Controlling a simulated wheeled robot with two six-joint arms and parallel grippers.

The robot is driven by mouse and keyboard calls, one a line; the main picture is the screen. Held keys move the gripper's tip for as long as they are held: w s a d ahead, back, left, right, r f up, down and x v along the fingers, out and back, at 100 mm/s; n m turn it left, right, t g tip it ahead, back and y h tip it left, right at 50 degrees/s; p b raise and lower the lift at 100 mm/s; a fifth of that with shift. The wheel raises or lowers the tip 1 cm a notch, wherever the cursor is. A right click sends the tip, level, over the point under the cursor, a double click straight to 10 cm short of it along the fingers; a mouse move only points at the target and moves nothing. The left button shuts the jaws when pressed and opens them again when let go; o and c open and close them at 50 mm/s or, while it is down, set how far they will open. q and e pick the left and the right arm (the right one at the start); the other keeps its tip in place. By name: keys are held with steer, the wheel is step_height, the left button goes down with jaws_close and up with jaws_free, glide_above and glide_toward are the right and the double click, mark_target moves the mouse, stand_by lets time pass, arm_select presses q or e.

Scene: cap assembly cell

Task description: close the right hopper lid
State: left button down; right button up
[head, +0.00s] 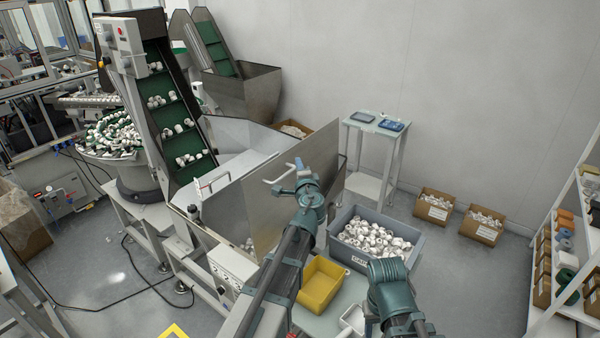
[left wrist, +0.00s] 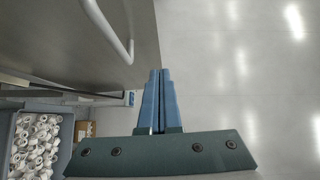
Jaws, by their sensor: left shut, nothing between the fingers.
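The right hopper lid (head: 318,190) is a bare metal sheet with a white bar handle (head: 277,174). It stands steeply raised at the hopper's right side. In the left wrist view the lid (left wrist: 60,45) fills the upper left, with its curved handle (left wrist: 112,30). My left gripper (head: 299,163) is shut and empty, close to the handle and the lid in the head view. In the left wrist view its blue fingers (left wrist: 160,75) are together, just beside the lid's edge; contact cannot be told. My right gripper is outside both views.
A grey crate of white caps (head: 337,250) and a yellow bin (head: 319,284) stand below and right of the lid. A green-belted conveyor (head: 178,125) rises at the left. A small table (head: 376,125) stands behind.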

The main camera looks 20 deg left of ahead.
mark_target(286, 151)
arm_select(q)
steer(key=w+a, duration=0.3)
steer(key=shift+w+a+f, duration=0.2)
steer(key=shift+w+a, duration=0.4)
steer(key=shift+a, duration=0.45)
steer(key=shift+a, duration=0.1)
